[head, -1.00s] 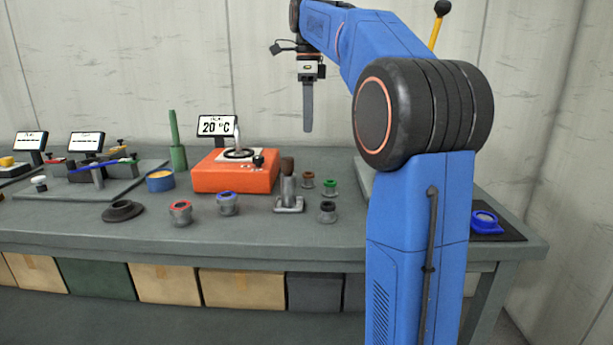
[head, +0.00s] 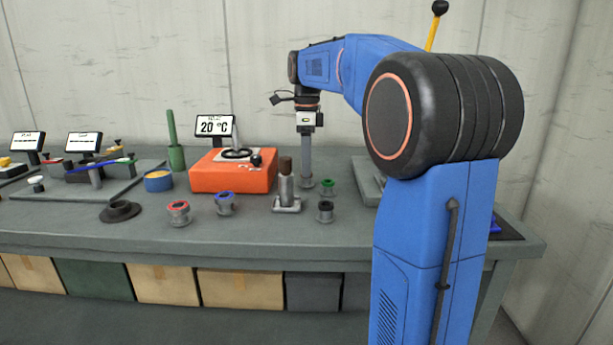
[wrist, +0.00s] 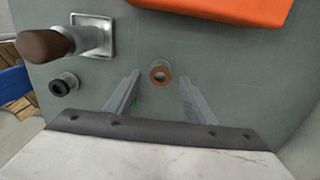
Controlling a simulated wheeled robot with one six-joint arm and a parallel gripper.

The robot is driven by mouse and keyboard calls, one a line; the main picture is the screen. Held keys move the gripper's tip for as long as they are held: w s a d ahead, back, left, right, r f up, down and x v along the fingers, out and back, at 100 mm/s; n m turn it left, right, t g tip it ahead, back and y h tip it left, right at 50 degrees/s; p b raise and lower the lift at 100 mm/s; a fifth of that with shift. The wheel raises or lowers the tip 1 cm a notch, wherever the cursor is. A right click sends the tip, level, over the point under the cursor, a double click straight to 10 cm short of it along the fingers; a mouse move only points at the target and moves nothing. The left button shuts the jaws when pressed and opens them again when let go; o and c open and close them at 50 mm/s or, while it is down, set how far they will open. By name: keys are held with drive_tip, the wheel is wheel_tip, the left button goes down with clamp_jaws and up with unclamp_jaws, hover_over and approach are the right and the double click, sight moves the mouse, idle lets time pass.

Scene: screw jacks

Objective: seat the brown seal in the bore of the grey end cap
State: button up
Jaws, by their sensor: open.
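The brown seal (wrist: 160,78) shows in the wrist view as a ring on top of a small grey stand. My gripper (head: 306,162) is open and points straight down over it. In the wrist view its two fingers stand on either side of the seal, with a gap on each side. In the head view the finger hides most of the seal and its stand. The dark grey flanged piece (head: 120,211) at the front left of the bench may be the end cap; I cannot tell for sure.
A brown-topped post (head: 285,185) stands just left of my gripper. Stands with a green ring (head: 327,187) and a black ring (head: 325,211) are close by. Red-ringed (head: 178,213) and blue-ringed (head: 225,203) grey pieces lie left, before the orange heater (head: 233,175).

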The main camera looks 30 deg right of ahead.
drive_tip(key=shift+f, duration=0.5)
drive_tip(key=c, duration=1.1)
wheel_tip(320, 180, up, 10)
